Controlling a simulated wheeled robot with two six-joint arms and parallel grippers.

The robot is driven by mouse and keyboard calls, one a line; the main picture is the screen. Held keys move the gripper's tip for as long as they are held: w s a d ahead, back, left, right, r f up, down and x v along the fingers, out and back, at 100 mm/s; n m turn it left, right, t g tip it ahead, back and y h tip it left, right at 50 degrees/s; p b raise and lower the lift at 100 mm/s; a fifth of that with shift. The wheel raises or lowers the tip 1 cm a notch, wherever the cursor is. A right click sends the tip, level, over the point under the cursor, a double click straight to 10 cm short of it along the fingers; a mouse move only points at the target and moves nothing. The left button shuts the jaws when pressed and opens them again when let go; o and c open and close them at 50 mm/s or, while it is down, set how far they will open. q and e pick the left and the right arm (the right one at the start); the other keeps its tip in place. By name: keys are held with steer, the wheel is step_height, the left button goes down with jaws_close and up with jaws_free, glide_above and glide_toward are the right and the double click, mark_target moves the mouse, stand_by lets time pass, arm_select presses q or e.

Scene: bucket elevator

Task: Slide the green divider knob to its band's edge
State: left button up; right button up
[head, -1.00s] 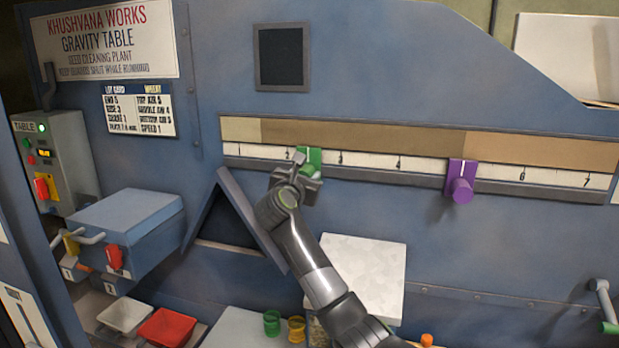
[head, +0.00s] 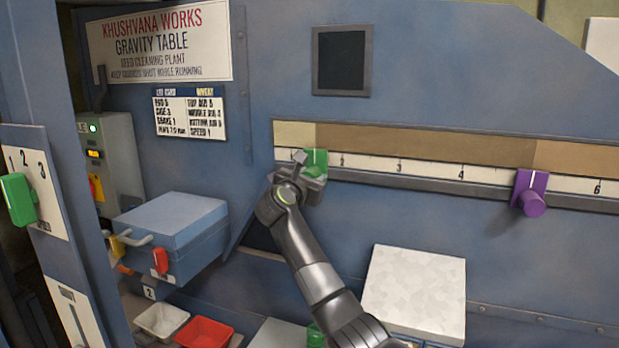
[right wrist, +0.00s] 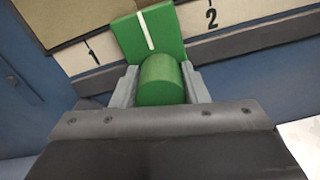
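The green divider knob (head: 318,158) sits on the numbered scale rail (head: 400,170), between marks 1 and 2. Its white pointer line appears about level with the border between the pale band (head: 294,134) and the darker tan band (head: 420,143). In the right wrist view its green plate (right wrist: 150,35) hides that border. My right gripper (head: 308,172) is at the knob; in the right wrist view its fingers (right wrist: 163,87) lie on both sides of the round green grip, closed on it. My left gripper is not in view.
A green slider (head: 18,198) is on the near left panel. Below are a pale block (head: 415,290), a white tray (head: 162,320) and a red tray (head: 205,332).

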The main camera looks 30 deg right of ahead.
steer(key=shift+o, duration=1.1)
steer(key=shift+a, duration=0.1)
steer(key=shift+o, duration=0.6)
steer(key=shift+w, duration=0.1)
steer(key=shift+a, duration=0.2)
steer(key=shift+s+a+f+b, duration=0.1)
steer(key=shift+s+a+b, duration=0.2)
steer(key=shift+s, duration=0.1)
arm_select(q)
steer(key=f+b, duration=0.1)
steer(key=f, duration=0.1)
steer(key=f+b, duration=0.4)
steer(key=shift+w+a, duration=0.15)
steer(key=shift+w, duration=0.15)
arm_select(e)
steer(key=v, duration=1.6)
steer(key=shift+s, duration=0.15)
